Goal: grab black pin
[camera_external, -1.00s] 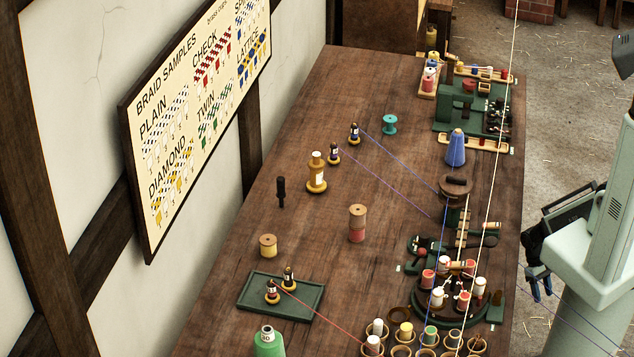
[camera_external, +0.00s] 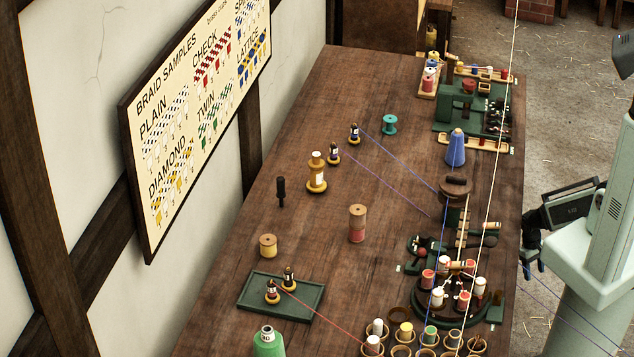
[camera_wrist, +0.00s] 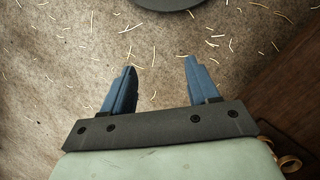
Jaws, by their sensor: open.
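The black pin (camera_external: 281,191) stands upright on the wooden table (camera_external: 330,110), left of the tall spools. My gripper (camera_wrist: 160,68) is open and empty, its two blue fingers apart over the straw-strewn floor in the wrist view. In the external view my gripper (camera_external: 530,264) is off the table's right edge, partly hidden by my arm, far to the right of the pin. The pin does not show in the wrist view.
A braiding stand (camera_external: 458,290) with bobbins and stretched threads (camera_external: 491,170) lies between my gripper and the pin. A green tray (camera_external: 310,300) is nearer.

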